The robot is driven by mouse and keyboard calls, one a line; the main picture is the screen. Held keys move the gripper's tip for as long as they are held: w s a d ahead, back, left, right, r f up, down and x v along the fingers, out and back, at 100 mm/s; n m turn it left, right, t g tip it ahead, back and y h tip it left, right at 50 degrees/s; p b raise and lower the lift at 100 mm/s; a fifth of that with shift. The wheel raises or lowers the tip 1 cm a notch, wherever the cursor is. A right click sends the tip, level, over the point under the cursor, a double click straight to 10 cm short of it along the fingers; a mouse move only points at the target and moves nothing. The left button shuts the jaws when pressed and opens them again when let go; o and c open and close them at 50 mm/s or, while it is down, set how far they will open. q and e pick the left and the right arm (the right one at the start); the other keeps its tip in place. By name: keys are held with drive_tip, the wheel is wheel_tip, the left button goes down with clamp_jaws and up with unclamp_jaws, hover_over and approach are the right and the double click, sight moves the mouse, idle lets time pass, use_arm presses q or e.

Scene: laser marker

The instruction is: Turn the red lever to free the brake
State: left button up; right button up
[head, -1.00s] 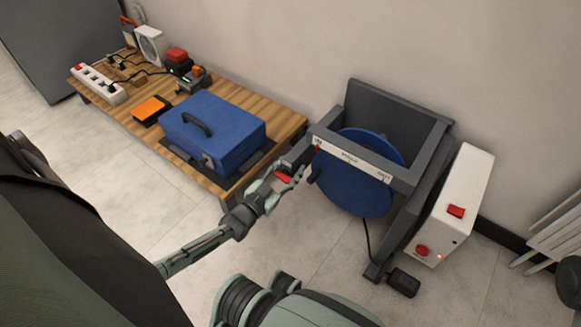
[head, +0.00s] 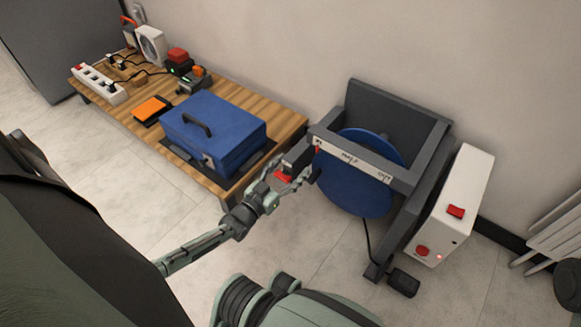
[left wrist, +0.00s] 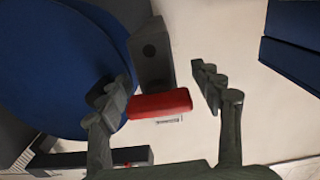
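The red lever (head: 284,176) sits by a dark grey block (head: 297,154) at the left of the blue wheel (head: 357,188). My left gripper (head: 289,180) is at the lever. In the left wrist view the red lever (left wrist: 160,104) lies crosswise between the two fingers of my left gripper (left wrist: 165,98). The fingers are apart. The left finger is close to the lever's left end; whether it touches is unclear. A clear gap separates the right finger from the lever. My right gripper is not in view.
A grey frame (head: 428,165) holds the wheel, with a white label strip (head: 355,160) and small red pointer. A white box (head: 460,195) with red buttons stands at right. A wooden table (head: 277,118) with a blue case (head: 213,128) is at left.

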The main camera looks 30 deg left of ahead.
use_arm(q)
drive_tip(key=s+a, duration=0.1)
drive_tip(key=s, duration=1.1)
idle(0.5)
